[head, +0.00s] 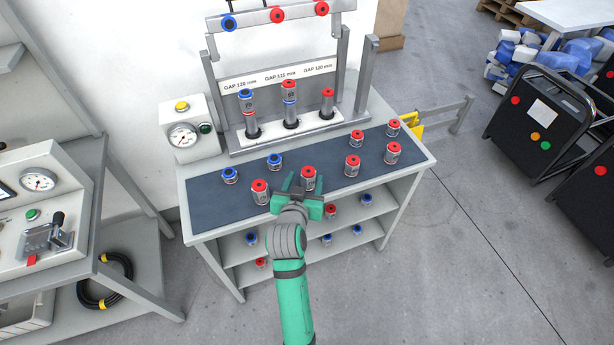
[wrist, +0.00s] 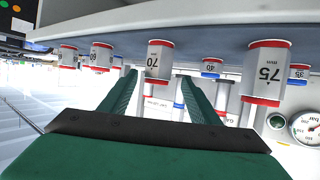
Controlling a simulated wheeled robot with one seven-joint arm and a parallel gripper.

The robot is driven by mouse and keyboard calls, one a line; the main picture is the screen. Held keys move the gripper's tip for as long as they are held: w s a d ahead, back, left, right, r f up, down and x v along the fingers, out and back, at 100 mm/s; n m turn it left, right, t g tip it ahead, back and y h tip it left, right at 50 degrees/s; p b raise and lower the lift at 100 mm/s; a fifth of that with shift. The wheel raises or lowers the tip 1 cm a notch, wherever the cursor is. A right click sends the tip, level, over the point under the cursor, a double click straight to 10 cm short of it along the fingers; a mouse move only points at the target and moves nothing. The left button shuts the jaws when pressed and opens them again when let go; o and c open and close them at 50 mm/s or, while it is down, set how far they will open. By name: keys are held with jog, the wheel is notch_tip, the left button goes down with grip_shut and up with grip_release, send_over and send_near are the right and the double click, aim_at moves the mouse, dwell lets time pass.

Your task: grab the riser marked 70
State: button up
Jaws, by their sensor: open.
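The riser marked 70 (wrist: 158,58) is a white and grey cylinder with red ends. It appears upside down in the wrist view, with its label facing me. In the head view the riser (head: 309,176) stands upright on the dark mat, at the tips of my gripper (head: 306,188). My gripper is open. In the wrist view its two green fingers (wrist: 158,78) reach out on either side of the riser, with visible gaps. How deep the riser sits between them is hard to tell.
The riser marked 75 (wrist: 268,75) stands close to the left in the head view (head: 260,191). Other red and blue risers, including 60 (wrist: 103,58) and 40 (wrist: 213,67), share the mat (head: 213,208). A gap fixture (head: 290,132) with loaded posts stands behind.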

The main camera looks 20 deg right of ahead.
aim_at(305, 178)
jog(key=x, duration=0.3)
jog(key=shift+w+d+f, duration=0.1)
jog(key=shift+w+f, duration=0.05)
jog(key=shift+w, duration=0.15)
jog(key=w+d+f, duration=0.2)
jog(key=shift+w+d, duration=0.1)
jog(key=shift+w, duration=0.15)
jog(key=shift+w+d+f, duration=0.15)
jog(key=shift+w+f, duration=0.15)
jog(key=shift+w, duration=0.25)
jog(key=c, duration=1.3)
jog(key=shift+r, duration=0.1)
jog(key=shift+c, duration=0.2)
